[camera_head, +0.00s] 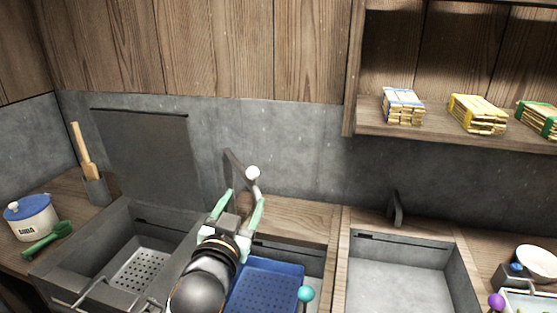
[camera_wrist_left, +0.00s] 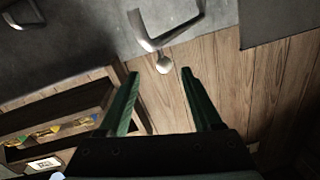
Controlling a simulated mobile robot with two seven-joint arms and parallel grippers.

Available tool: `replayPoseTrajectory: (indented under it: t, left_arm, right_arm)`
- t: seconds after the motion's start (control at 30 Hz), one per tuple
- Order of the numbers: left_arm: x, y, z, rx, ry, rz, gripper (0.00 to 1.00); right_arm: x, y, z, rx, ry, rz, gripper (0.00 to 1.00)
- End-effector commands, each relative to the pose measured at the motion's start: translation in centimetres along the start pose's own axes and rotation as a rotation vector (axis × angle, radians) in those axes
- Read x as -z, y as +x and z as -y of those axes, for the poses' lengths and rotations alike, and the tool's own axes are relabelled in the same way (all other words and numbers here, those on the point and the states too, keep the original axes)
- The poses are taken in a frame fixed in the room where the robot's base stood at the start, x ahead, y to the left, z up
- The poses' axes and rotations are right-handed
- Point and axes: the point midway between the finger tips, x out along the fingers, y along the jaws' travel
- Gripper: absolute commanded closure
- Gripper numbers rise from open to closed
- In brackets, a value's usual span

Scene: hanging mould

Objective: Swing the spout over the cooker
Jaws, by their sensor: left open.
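The dark spout (camera_head: 233,165) stands at the back wall behind the middle basin, with a pale round knob (camera_head: 253,172) at its end. In the left wrist view the grey spout (camera_wrist_left: 152,42) and its knob (camera_wrist_left: 163,65) show just ahead of my fingers. My left gripper (camera_head: 246,197) is open, its green fingers pointing at the knob; in the left wrist view the knob lies between the fingertips (camera_wrist_left: 160,71). I cannot tell if they touch. A dark unit with a raised lid (camera_head: 150,155) and a perforated plate at left looks like the cooker. My right gripper is out of view.
A blue perforated tray (camera_head: 268,284) lies in the middle basin, with a teal ball (camera_head: 306,293) at its edge. A second dark spout (camera_head: 397,208) stands behind the empty right basin (camera_head: 400,280). A blue-lidded pot (camera_head: 30,218) and a green-handled tool (camera_head: 47,241) sit at left.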

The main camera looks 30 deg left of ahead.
Motion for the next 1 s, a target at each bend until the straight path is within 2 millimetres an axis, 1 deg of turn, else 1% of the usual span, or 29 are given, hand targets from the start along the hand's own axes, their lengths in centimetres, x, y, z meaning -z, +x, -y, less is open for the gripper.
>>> replayPoseTrajectory:
  t: [0.03, 0.13, 0.27, 0.37, 0.5, 0.7, 0.83, 1.0]
  left_arm:
    - [0.6, -0.1, 0.4, 0.013, -0.006, -0.012, 0.34]
    - [1.0, 0.0, 0.8, 0.024, -0.011, -0.019, 0.34]
    - [1.2, 1.1, 0.8, 0.026, -0.010, -0.020, 0.34]
    - [1.3, 2.7, 0.9, 0.027, -0.008, -0.020, 0.34]
    - [1.3, 5.4, 1.0, 0.026, -0.008, -0.020, 0.34]
    - [1.4, 9.1, 1.0, 0.025, -0.009, -0.020, 0.34]
    - [1.3, 10.8, 1.0, 0.024, -0.009, -0.019, 0.34]
    - [1.2, 12.0, 1.0, 0.023, -0.011, -0.018, 0.34]
  right_arm:
    - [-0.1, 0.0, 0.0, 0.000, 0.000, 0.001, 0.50]
    - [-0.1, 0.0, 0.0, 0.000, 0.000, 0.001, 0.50]
    - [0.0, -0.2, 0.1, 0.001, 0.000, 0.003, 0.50]
    - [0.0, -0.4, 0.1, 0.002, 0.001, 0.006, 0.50]
    - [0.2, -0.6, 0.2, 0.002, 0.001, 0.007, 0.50]
    - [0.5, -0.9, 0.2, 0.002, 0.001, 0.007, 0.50]
    - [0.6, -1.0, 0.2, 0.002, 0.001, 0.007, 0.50]
    - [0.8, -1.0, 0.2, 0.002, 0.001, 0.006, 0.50]
